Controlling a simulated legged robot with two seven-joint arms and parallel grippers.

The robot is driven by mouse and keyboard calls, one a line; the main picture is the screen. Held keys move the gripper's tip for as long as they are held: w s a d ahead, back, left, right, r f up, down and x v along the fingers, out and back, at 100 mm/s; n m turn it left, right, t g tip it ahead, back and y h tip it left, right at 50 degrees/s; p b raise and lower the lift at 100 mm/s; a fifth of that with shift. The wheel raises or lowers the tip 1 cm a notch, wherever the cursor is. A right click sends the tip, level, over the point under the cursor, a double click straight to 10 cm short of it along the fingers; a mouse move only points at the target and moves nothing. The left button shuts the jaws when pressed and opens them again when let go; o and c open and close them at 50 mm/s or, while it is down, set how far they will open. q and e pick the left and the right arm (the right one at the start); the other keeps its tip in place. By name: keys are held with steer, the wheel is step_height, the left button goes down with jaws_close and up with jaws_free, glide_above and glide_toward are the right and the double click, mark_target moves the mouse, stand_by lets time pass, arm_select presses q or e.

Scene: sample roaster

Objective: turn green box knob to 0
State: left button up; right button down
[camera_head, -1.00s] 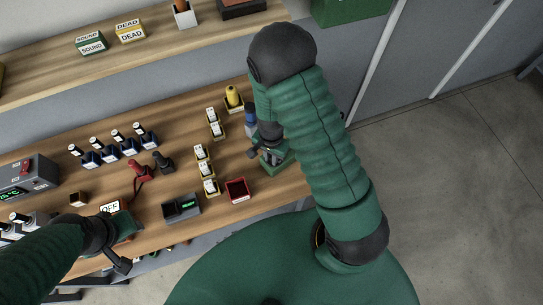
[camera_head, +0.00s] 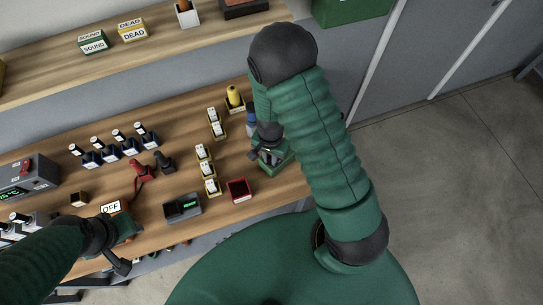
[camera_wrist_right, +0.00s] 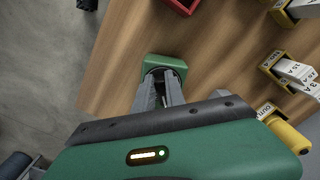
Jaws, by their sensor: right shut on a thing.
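The green box (camera_head: 283,164) sits near the right end of the wooden bench, and its top edge shows in the right wrist view (camera_wrist_right: 163,61). My right gripper (camera_head: 262,155) is over it from above. In the right wrist view the two fingers (camera_wrist_right: 159,82) are shut on the box's knob, which they mostly hide. I cannot read the knob's pointer or any 0 mark. My left gripper (camera_head: 121,243) hangs low at the front left, near the OFF sign, away from the green box; its jaw state is unclear.
A red open box (camera_head: 238,189) stands left of the green box. Yellow holders with white cards (camera_head: 208,170) stand further left, and a yellow-topped item (camera_head: 234,95) is behind. A dark device with a green display (camera_head: 182,207) is at the front. Bare wood lies between them.

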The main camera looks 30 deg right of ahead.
steer(key=shift+a+r, duration=0.1)
steer(key=shift+a, duration=0.25)
steer(key=shift+d, duration=0.1)
steer(key=shift+d, duration=0.3)
steer(key=c, duration=1.4)
jaws_free()
steer(key=shift+a, duration=0.3)
